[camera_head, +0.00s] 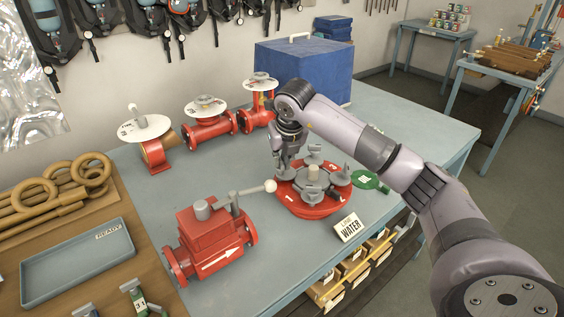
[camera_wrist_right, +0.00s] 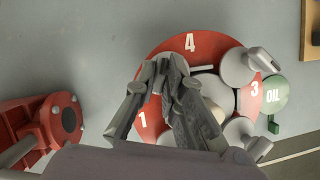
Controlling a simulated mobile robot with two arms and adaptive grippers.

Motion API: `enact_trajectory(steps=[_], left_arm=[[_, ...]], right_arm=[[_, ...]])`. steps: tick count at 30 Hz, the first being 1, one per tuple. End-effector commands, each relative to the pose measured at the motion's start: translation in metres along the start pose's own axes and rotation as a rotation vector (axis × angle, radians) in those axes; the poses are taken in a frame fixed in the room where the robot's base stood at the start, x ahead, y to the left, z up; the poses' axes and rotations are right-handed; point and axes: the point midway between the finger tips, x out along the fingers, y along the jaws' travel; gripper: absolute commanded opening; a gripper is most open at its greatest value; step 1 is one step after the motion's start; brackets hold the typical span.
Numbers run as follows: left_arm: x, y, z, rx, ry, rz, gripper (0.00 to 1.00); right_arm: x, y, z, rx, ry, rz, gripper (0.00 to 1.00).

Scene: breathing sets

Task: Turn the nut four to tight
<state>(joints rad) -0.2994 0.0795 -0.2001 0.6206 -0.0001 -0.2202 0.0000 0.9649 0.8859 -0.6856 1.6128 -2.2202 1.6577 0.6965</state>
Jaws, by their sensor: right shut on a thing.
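A round red flange (camera_head: 312,204) with white numbers lies on the blue-grey table, with several grey nuts around a pale centre stub. My right gripper (camera_head: 284,168) points down at its far left side. In the right wrist view, the red flange (camera_wrist_right: 158,46) shows numbers 1, 3 and 4, and the right gripper (camera_wrist_right: 170,68) is just below the number 4. The gripper is shut on nut four, which its fingers mostly hide. Grey nuts beside the 3 (camera_wrist_right: 238,66) and at the lower right (camera_wrist_right: 243,132) stand free. My left gripper is not in view.
A red valve body (camera_head: 212,238) with a white arrow and a ball-ended lever stands left of the flange. A WATER sign (camera_head: 348,227) stands in front, a green OIL tag (camera_wrist_right: 273,95) at the right. Red fittings (camera_head: 208,128) and a blue case (camera_head: 302,68) stand behind.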

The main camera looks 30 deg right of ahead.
Motion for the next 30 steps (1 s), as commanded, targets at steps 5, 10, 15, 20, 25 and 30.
enact_trajectory(steps=[5, 10, 15, 20, 25, 30], left_arm=[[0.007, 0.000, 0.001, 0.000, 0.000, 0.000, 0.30], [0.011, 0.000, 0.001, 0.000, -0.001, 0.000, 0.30], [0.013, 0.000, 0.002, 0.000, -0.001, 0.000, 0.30], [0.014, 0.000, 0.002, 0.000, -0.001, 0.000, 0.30], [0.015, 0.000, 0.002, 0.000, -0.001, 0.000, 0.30], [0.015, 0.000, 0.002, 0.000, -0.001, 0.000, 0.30]], right_arm=[[0.000, 0.001, 0.001, 0.132, -0.005, -0.053, 0.00], [-0.001, 0.001, 0.002, 0.231, -0.005, -0.092, 0.00], [-0.001, 0.002, 0.002, 0.295, -0.005, -0.119, 0.00], [-0.002, 0.002, 0.002, 0.328, -0.004, -0.132, 0.00], [-0.002, 0.001, 0.002, 0.340, -0.004, -0.137, 0.00], [-0.002, 0.001, 0.002, 0.341, -0.004, -0.137, 0.00]])
